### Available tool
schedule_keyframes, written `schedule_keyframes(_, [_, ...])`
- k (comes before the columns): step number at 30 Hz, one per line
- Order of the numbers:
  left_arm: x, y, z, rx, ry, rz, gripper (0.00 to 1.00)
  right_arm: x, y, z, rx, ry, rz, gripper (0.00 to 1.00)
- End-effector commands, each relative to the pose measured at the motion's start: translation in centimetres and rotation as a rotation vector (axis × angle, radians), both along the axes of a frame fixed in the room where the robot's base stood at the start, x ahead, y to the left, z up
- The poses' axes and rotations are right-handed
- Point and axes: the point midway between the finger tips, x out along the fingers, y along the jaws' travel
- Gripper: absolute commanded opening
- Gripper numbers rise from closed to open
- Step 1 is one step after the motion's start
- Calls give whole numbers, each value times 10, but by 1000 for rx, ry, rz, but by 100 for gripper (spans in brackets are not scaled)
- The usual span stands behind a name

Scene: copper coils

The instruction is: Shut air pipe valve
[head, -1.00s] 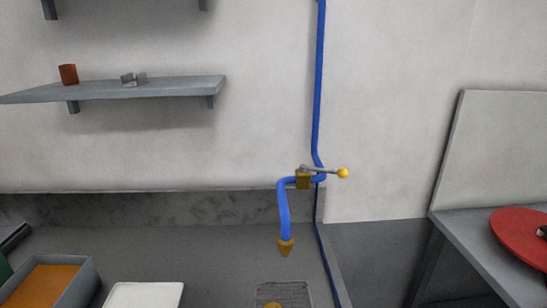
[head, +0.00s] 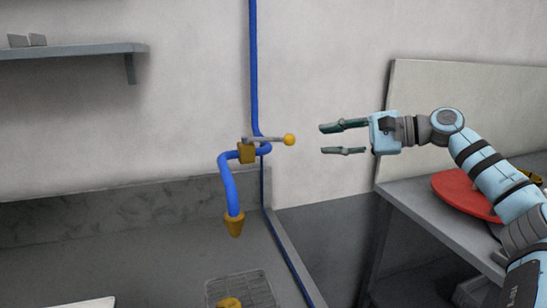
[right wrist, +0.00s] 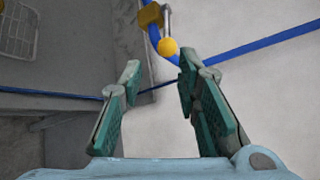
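The blue air pipe (head: 256,70) runs down the wall and bends to a brass nozzle (head: 234,224). Its brass valve (head: 246,153) has a grey lever that points right and ends in a yellow ball knob (head: 290,140). My right gripper (head: 332,139) is open and empty, a short way right of the knob, its fingers pointing left towards it. In the right wrist view the yellow knob (right wrist: 168,46) lies ahead, beyond the open fingertips (right wrist: 160,73). My left gripper is not in view.
A wire grid (head: 240,289) with a brass-coloured piece lies on the bench below the nozzle. A red disc (head: 462,195) sits on the grey table (head: 425,215) at right, under my right arm. A shelf (head: 75,51) hangs at upper left. The wall around the knob is clear.

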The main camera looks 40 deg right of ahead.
Motion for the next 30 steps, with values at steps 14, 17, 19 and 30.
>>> schedule_keyframes(14, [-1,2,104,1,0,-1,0,48,41,16,36,-22,23,30])
schedule_keyframes(17, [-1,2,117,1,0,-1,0,65,51,9,37,-24,23,30])
schedule_keyframes(19, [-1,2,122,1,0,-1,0,77,58,3,37,-22,21,30])
schedule_keyframes(30, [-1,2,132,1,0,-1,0,115,80,-14,30,-18,18,30])
